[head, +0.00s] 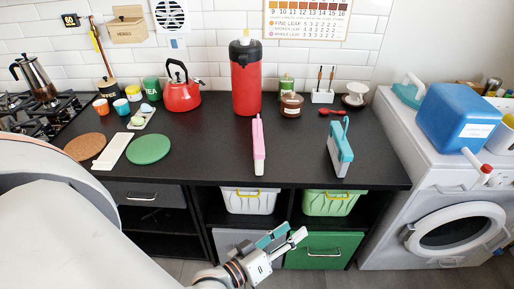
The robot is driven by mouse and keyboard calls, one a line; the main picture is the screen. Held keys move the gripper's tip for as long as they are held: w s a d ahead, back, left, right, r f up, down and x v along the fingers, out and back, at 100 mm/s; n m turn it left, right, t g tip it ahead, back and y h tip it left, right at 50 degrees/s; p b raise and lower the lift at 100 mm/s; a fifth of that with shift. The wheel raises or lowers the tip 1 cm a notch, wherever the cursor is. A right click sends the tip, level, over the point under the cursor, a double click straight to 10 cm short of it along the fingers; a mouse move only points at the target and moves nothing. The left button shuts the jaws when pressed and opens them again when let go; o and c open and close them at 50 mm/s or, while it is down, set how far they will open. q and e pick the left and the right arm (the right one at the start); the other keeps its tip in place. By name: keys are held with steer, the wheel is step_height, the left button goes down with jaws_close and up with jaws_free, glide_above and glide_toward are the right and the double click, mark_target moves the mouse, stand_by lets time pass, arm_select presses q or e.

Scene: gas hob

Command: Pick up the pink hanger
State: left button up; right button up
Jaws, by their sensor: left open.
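A slim pink object (258,140), which I take to be the pink hanger, is on the black counter near its front edge, in the middle of the head view. It is seen almost end-on as a narrow upright strip with a pale lower end, so its full shape is hard to tell. My left gripper (292,234) is open and empty at the bottom of the view, in front of the counter and apart from the pink object. It appears in front of the shelf bins. My right gripper is not in view.
A teal and white object (340,150) stands to the right on the counter (210,150). A tall red flask (246,82) is behind the pink object. A green round mat (149,148) lies to the left. Bare counter lies on both sides of the pink object.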

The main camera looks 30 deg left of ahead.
arm_select(q)
steer(key=w+a+r+n+t+y, duration=0.3)
steer(key=w+a+r+n, duration=0.1)
steer(key=r+n, duration=0.4)
steer(key=w+a+r+n+t+y, duration=0.35)
steer(key=r+n, duration=0.25)
steer(key=n, duration=0.3)
steer(key=n+g+y+b, duration=0.1)
steer(key=n+g+y, duration=0.75)
steer(key=n, duration=1.25)
glide_toward(258, 137)
steer(key=shift+t+y, duration=0.3)
steer(key=shift+t, duration=0.1)
steer(key=w+a+f, duration=0.2)
steer(key=w+a, duration=0.1)
steer(key=shift+w+f, duration=0.2)
steer(key=shift+f, duration=0.1)
steer(key=shift+w+f+n, duration=0.1)
steer(key=shift+f+n, duration=0.1)
steer(key=shift+n, duration=0.3)
steer(key=shift+w+a+f, duration=0.1)
steer(key=shift+w+a, duration=0.1)
steer(key=shift+x, duration=0.9)
steer(key=x, duration=0.5)
steer(key=shift+w+d+r, duration=0.15)
steer(key=shift+d+r, duration=0.1)
steer(key=shift+r, duration=0.15)
steer(key=shift+w+a, duration=0.2)
steer(key=shift+c, duration=0.4)
jaws_close()
